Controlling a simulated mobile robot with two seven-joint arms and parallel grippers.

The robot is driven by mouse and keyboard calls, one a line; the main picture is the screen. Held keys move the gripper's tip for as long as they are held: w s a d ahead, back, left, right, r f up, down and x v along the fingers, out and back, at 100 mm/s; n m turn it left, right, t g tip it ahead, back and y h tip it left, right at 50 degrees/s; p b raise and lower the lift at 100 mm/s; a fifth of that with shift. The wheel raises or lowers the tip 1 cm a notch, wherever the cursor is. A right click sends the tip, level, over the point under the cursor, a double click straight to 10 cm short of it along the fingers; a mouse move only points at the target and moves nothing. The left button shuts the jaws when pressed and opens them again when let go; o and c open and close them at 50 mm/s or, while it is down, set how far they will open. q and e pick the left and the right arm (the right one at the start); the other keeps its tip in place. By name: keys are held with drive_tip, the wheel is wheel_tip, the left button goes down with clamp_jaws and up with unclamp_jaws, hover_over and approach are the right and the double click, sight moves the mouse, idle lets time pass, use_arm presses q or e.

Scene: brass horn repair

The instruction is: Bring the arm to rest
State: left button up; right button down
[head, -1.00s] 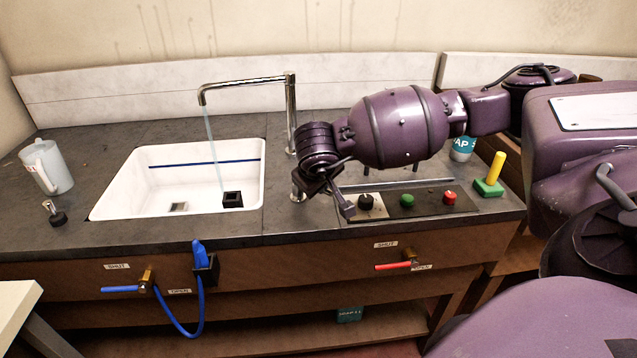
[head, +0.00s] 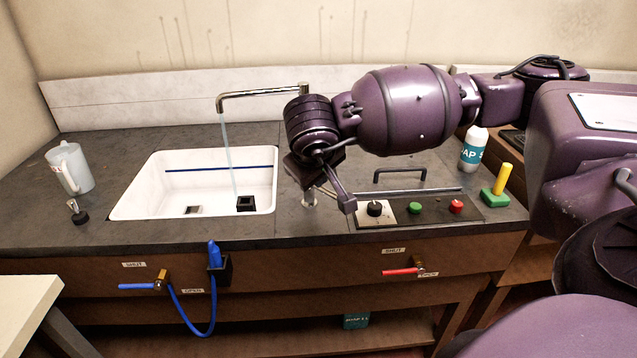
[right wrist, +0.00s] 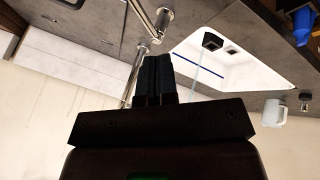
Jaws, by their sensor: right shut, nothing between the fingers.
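My right arm reaches in from the right in the head view. Its gripper (head: 347,203) hangs over the counter just left of the control panel, with its fingertips near the black knob (head: 375,208). In the right wrist view the two dark fingers of the right gripper (right wrist: 154,62) lie side by side, shut and empty. The left gripper is not in view. The tap (head: 262,93) stands behind the sink (head: 150,205), and a thin stream of water falls from it into the basin. The arm hides the lower part of the tap.
A jug (head: 70,168) stands left of the sink. The panel has a green button (head: 414,208) and a red button (head: 455,207). A soap bottle (head: 473,149) and a green block with a yellow handle (head: 497,192) are at the right. Blue (head: 137,287) and red (head: 399,272) valve levers stick out below.

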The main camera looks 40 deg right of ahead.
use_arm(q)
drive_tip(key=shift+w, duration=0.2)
use_arm(e)
drive_tip(key=shift+s+a+r, duration=0.15)
drive_tip(key=shift+s+r, duration=0.1)
drive_tip(key=shift+r, duration=0.2)
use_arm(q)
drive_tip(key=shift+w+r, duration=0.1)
